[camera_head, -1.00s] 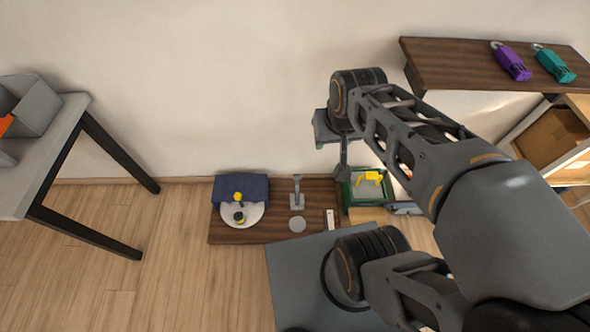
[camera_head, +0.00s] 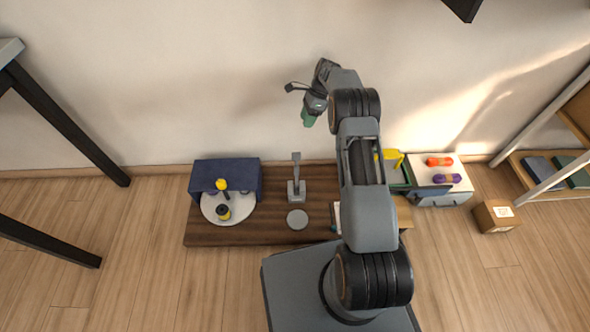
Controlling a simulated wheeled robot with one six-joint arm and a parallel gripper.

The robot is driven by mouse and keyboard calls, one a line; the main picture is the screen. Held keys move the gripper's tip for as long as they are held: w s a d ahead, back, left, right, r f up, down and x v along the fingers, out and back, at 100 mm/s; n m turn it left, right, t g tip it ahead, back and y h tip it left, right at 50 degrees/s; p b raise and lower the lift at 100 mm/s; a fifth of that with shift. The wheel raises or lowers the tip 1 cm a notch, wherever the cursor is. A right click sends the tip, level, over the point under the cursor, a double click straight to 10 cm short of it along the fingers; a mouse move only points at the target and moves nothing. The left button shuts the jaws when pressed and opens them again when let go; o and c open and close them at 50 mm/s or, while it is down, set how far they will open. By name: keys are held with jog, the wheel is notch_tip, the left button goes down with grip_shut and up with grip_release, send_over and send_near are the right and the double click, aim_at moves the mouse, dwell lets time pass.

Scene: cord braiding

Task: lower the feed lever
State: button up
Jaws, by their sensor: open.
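A grey lever (camera_head: 296,170), which looks like the feed lever, stands upright on a small square base on the dark wooden board (camera_head: 265,232). My gripper (camera_head: 308,112) is in the air above and slightly right of the lever in the picture, apart from it. It is open. A green piece shows at its tip; I cannot tell whether it is part of the gripper. A navy machine (camera_head: 228,174) with a white disc (camera_head: 242,210) and yellow-topped parts stands left of the lever. A round grey disc (camera_head: 297,219) lies in front of the lever.
My arm covers part of the board's right side. A yellow part (camera_head: 391,155) shows behind it. A white-topped box (camera_head: 441,166) with an orange and a purple item stands right, beside a cardboard box (camera_head: 496,215). Table legs (camera_head: 68,125) stand left. The floor in front is clear.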

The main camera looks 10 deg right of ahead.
jog(key=m+b, duration=0.2)
send_near(298, 153)
jog(key=shift+y, duration=0.3)
jog(key=b+x, duration=0.4)
jog(key=x, duration=0.9)
jog(key=shift+d, duration=0.1)
grip_shut()
jog(key=shift+d, duration=0.1)
